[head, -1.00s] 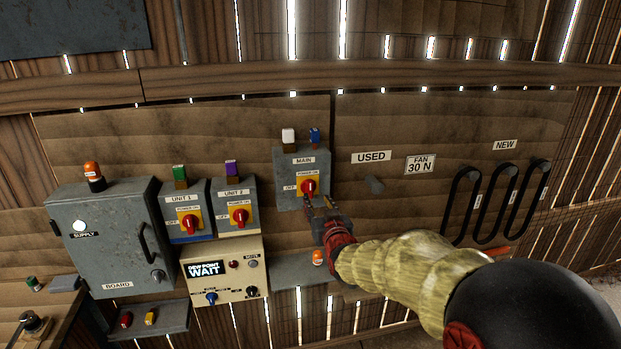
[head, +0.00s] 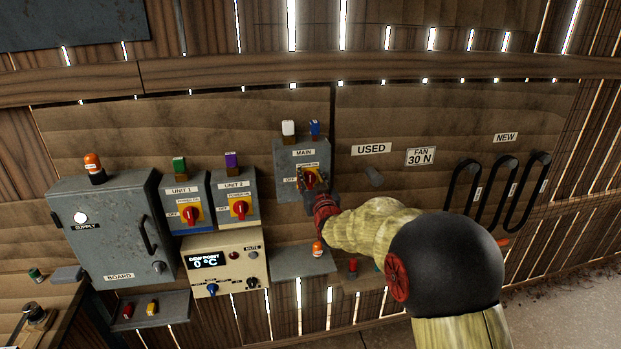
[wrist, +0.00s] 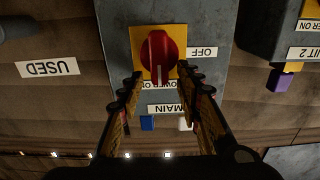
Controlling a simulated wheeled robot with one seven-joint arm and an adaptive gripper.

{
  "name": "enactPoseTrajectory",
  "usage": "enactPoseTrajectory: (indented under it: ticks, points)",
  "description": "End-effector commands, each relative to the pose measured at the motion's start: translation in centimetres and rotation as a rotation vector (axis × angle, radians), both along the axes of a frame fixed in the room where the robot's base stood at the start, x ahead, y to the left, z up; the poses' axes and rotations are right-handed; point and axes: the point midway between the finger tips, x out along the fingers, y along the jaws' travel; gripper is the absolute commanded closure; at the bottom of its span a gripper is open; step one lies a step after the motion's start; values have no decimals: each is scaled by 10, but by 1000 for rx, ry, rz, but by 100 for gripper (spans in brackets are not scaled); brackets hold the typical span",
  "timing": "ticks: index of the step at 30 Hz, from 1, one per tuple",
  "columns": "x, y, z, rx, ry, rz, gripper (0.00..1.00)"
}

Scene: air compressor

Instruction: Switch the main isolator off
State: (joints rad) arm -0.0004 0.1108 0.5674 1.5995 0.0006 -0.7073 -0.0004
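The main isolator is a grey box labelled MAIN (head: 291,160) on the board, with a red rotary knob (wrist: 158,60) on a yellow plate. In the wrist view, which is upside down, the knob's handle stands vertical, in line with the POWER ON label; the OFF label (wrist: 203,52) is to its side. My gripper (wrist: 160,74) is open, its two fingertips on either side of the knob's lower part in that view. I cannot tell whether they touch it. In the head view my gripper (head: 313,180) partly covers the knob.
UNIT 1 (head: 183,202) and UNIT 2 (head: 236,198) switches are to the left, above a dew point panel (head: 225,262) reading 0 °C. A grey SUPPLY cabinet (head: 105,235) is farther left. White and blue blocks (head: 289,128) top the isolator. Black belts (head: 505,185) hang right.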

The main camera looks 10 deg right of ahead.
Motion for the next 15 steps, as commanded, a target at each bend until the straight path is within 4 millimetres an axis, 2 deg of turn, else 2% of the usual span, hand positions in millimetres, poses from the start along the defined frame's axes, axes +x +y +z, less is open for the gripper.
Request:
enactPoseTrajectory:
  ticks: [6, 15]
  points:
    - [0, 0, 0, 0, 0, 0, 66]
    - [0, 0, 0, 0, 0, 0, 83]
